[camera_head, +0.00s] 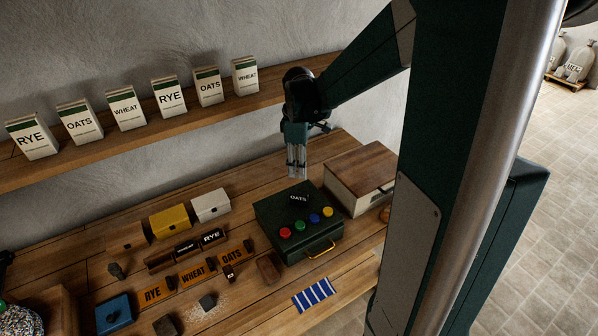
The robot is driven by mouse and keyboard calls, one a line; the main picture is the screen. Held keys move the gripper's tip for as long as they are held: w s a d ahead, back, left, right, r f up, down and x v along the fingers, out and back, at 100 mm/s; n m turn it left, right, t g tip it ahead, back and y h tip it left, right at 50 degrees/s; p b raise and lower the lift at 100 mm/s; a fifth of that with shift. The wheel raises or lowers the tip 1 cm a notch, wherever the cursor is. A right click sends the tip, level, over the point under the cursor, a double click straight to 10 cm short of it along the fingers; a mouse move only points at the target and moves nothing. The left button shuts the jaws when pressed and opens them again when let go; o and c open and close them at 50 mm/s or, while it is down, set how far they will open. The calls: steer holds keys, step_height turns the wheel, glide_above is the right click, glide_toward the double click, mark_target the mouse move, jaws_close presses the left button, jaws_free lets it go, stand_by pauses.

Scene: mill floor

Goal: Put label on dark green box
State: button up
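The dark green box (270,222) stands on the wooden bench, with red, green, blue and yellow knobs on top and a yellow handle in front. A small black label reading OATS (298,198) is at the back of its lid and appears to lie on it. My gripper (297,175) points down above the back of the box, with a visible gap to the label. Its fingers look close together, but their opening is too small to judge. Black labels reading WHEAT (186,248) and RYE (212,237) sit in a wooden holder to the left.
A wooden-lidded box (345,195) stands close right of the green box. Yellow (170,222), white (211,206) and brown (126,237) boxes stand left. An orange strip (193,273), a blue block (113,314) and a striped cloth (314,294) lie in front. A shelf (150,128) holds several cartons.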

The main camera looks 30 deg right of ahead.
steer(key=shift+r, duration=0.15)
stand_by(0.6)
steer(key=s+a+r+m+t, duration=0.3)
steer(key=s+a+r+m, duration=0.1)
steer(key=s+a, duration=0.5)
steer(key=s+a+r+m+t, duration=0.4)
steer(key=s+a+r, duration=0.3)
steer(key=s+a, duration=0.3)
steer(key=shift+s+m, duration=0.5)
steer(key=shift+s, duration=0.05)
